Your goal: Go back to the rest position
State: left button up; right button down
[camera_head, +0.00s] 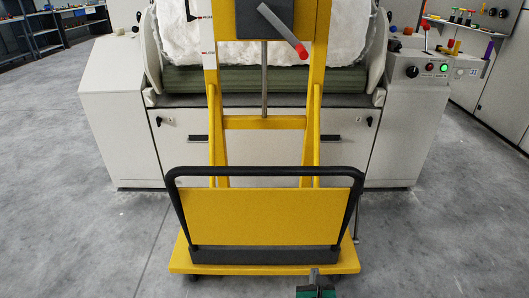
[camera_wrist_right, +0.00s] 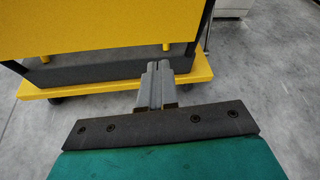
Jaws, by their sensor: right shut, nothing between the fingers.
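My right gripper (camera_head: 314,275) shows at the bottom edge of the head view, low and in front of the yellow trolley (camera_head: 180,262). In the right wrist view, the grey fingers of my right gripper (camera_wrist_right: 158,66) are together with nothing between them. They point toward the trolley's yellow base (camera_wrist_right: 110,88) and dark lower bar (camera_wrist_right: 90,70). I cannot tell how far the fingertips are from the trolley. My left gripper is not in view.
The trolley has a black handle frame (camera_head: 265,171) and a yellow mast (camera_head: 313,130). Behind it stands a pale carding machine (camera_head: 120,110) with white fibre (camera_head: 180,40) and a control panel (camera_head: 430,70). Grey floor (camera_head: 60,220) is clear on both sides.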

jog(key=s+d+r+n+h, duration=0.1)
jog(key=d+r+h, duration=0.1)
jog(key=d, duration=1.3)
jog(key=d+r+n+h, duration=0.1)
jog(key=d+h, duration=0.2)
jog(key=d, duration=1.3)
jog(key=s+a+f+m+g+y, duration=0.3)
jog(key=s+a+m+g+y, duration=0.25)
jog(key=s+a+m, duration=1.3)
jog(key=a+r+m+t+y, duration=0.1)
jog(key=a+r+m+y, duration=0.3)
jog(key=r+m, duration=0.8)
jog(key=w+a+r+m+t, duration=0.1)
jog(key=a+r+m, duration=0.1)
jog(key=a+m, duration=0.45)
pick_arm(q)
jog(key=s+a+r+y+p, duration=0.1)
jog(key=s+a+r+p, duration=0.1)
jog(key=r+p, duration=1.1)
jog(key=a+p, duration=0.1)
jog(key=p, duration=0.5)
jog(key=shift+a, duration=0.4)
pick_arm(e)
notch_tip(320, 180, up, 13)
jog(key=s+d+n, duration=0.1)
jog(key=d, duration=0.1)
jog(key=shift+s+f, duration=0.2)
